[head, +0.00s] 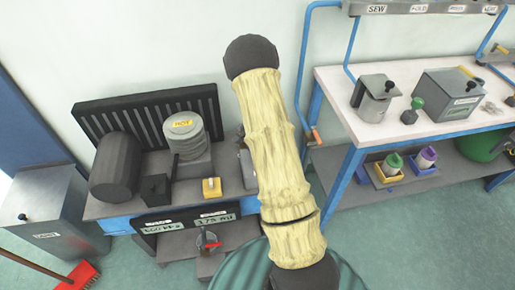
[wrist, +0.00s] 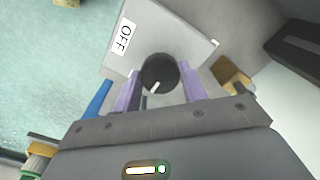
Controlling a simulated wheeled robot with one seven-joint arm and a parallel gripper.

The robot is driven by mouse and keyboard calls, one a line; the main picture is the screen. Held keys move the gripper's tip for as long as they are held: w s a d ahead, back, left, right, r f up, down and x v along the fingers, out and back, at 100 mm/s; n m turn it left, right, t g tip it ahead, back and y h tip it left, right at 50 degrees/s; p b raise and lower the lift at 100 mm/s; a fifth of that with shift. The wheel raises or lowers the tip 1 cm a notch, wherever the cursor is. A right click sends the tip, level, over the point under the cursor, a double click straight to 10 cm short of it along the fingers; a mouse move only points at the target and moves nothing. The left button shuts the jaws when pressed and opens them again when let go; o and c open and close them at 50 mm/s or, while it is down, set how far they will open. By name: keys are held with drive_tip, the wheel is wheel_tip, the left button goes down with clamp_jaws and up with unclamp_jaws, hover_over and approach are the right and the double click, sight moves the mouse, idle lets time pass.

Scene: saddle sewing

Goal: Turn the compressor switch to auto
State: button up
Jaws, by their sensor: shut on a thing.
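The switch is a round black knob (wrist: 160,70) on a light grey box (wrist: 178,28) in the wrist view. A white label reading OFF (wrist: 125,38) is on the box, up and left of the knob. The knob's white pointer mark points down and slightly left in this view, not at the OFF label. My gripper (wrist: 159,80) has its two purple fingers on either side of the knob and is shut on it. A second label's edge shows at the box's right side, too small to read. In the head view my arm hides the gripper and the knob.
A low bench at left holds a dark cylinder (head: 117,167), a pot marked HOT (head: 184,136) and a small yellow block (head: 211,188). A white-topped table (head: 400,125) with grey devices stands at right. A red broom (head: 77,277) lies at lower left.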

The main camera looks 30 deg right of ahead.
drive_tip(key=shift+w+d+r, duration=0.1)
drive_tip(key=shift+w+d, duration=0.05)
drive_tip(key=o, duration=1)
wheel_tip(320, 180, up, 17)
drive_tip(key=shift+r+p, duration=0.15)
drive_tip(key=shift+p, duration=0.15)
